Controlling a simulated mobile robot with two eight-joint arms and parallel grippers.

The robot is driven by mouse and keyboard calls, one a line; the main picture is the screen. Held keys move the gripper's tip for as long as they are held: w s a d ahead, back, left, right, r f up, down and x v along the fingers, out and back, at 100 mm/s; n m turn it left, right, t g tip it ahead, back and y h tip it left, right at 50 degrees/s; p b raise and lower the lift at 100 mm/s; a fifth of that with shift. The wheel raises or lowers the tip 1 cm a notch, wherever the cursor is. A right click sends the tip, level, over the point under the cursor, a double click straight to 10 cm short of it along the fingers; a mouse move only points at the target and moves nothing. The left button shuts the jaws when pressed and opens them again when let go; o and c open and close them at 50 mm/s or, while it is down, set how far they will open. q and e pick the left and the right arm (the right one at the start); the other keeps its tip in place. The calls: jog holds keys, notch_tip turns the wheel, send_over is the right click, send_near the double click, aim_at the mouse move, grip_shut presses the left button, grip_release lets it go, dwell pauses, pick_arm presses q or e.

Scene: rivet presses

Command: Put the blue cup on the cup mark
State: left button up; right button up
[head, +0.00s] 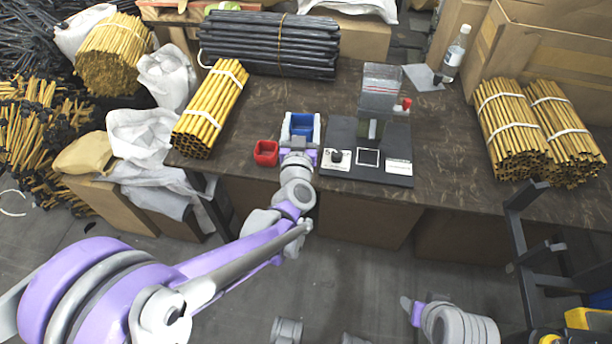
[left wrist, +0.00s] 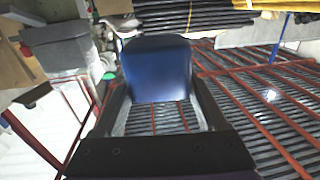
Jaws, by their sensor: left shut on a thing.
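The blue cup (head: 302,124) is between the fingers of my left gripper (head: 300,137), which is shut on it. In the left wrist view the blue cup (left wrist: 158,72) fills the space between both fingers. The head view does not settle whether it touches the table. A white-outlined dark square (head: 368,157), apparently the cup mark, is on the black press base (head: 345,180), right of the cup. It looks empty. My right gripper (head: 409,305) is low in the head view, far from the cup; its fingers are unclear.
A red cup (head: 266,152) stands left of the blue cup. The press (head: 380,90) with a red part rises behind the square. Rod bundles (head: 210,110) lie left, behind and right. A bottle (head: 455,54) stands behind.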

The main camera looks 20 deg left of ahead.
aim_at(306, 122)
pick_arm(q)
jog(key=f+b, duration=0.1)
jog(key=w+f+b, duration=0.1)
jog(key=shift+f, duration=0.35)
jog(key=shift+w+d+h+b, duration=0.15)
jog(key=shift+h+b, duration=0.15)
jog(key=shift+b, duration=0.15)
pick_arm(e)
jog(key=f, duration=0.5)
jog(key=shift+w+f, duration=0.1)
jog(key=shift+w, duration=0.15)
pick_arm(q)
notch_tip(306, 122, down, 10)
jog(key=b, duration=0.3)
jog(key=shift+r, duration=0.2)
pick_arm(e)
jog(key=f, duration=0.3)
jog(key=shift+w+f, duration=0.25)
jog(key=shift+f, duration=0.05)
pick_arm(q)
jog(key=shift+f+b, duration=0.2)
jog(key=shift+b, duration=0.1)
jog(key=o, duration=1.3)
jog(key=shift+c, duration=0.2)
pick_arm(e)
jog(key=shift+f, duration=0.2)
